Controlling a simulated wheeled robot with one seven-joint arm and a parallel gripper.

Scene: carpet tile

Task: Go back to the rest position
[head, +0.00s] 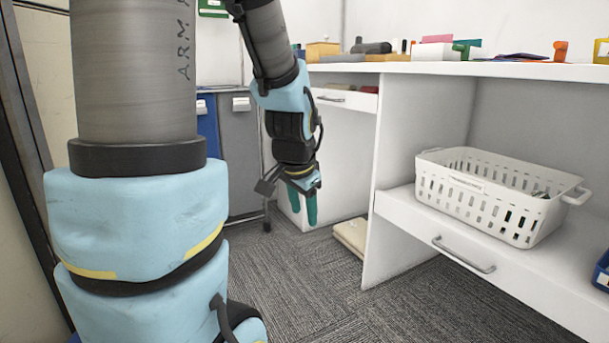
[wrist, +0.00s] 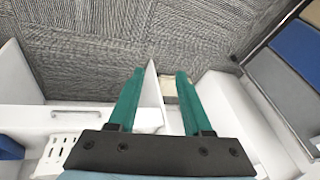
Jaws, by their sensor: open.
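My gripper (head: 303,205) hangs in the head view at the end of my arm, pointing down in front of the white desk unit. It is above the carpet and left of the desk's upright panel. In the wrist view, its two green fingers (wrist: 156,95) are spread apart with nothing between them but a view of the desk panel edge and the floor. The gripper is open and empty.
A white desk (head: 420,110) with an open shelf stands at right; a white perforated basket (head: 490,195) sits on the shelf. A beige object (head: 351,235) lies on the carpet by the panel. Grey and blue cabinets (head: 238,150) stand behind. Carpet (head: 300,285) in front is clear.

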